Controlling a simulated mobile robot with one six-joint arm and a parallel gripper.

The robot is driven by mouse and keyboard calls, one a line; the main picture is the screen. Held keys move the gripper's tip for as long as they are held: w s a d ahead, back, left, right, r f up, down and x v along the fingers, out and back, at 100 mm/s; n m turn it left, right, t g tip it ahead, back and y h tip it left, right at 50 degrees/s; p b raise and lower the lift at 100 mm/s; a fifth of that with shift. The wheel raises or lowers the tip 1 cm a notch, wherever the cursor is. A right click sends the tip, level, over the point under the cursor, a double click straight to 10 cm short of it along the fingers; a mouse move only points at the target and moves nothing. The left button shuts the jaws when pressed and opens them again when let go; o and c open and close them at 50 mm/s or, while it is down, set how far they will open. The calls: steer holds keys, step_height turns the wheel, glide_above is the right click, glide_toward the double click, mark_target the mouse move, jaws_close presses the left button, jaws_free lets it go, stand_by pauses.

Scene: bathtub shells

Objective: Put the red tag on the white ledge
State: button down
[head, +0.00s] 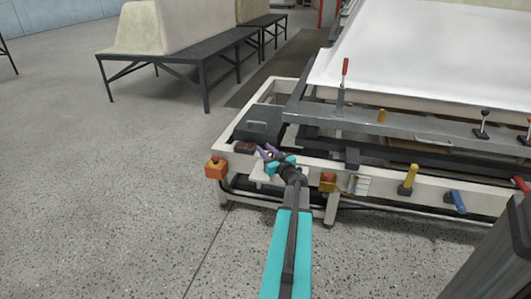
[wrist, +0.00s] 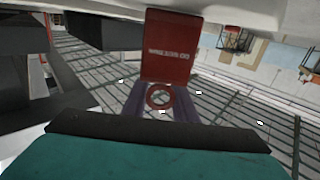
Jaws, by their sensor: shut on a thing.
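My gripper (head: 267,154), with purple fingers, reaches over the near left corner of the white machine frame. In the wrist view my gripper (wrist: 160,98) is shut on the red tag's ring end. The red tag (wrist: 166,48) is a flat plate with pale lettering, and it sticks out beyond the fingertips. In the head view the tag (head: 244,147) looks dark red, just left of the fingers. The white ledge (head: 388,180) appears to be the frame's front beam. I cannot tell whether the tag touches it.
An orange box with a red button (head: 215,168) hangs at the frame's left corner. A red-handled clamp (head: 344,75), a yellow handle (head: 408,177) and a blue handle (head: 455,200) stand along the frame. A large white shell (head: 430,50) lies behind.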

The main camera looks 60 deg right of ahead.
steer(key=shift+f, duration=0.1)
steer(key=c, duration=1.4)
jaws_free()
steer(key=shift+c, duration=0.2)
steer(key=shift+s+a+r, duration=0.1)
steer(key=shift+s+r, duration=0.1)
steer(key=shift+s+a+p, duration=0.15)
steer(key=shift+s+p, duration=0.15)
steer(key=shift+p, duration=0.05)
steer(key=p+v, duration=0.3)
steer(key=v, duration=0.6)
steer(key=shift+s+a, duration=0.1)
steer(key=shift+p+v, duration=0.4)
steer(key=shift+v, duration=0.4)
steer(key=shift+f, duration=0.1)
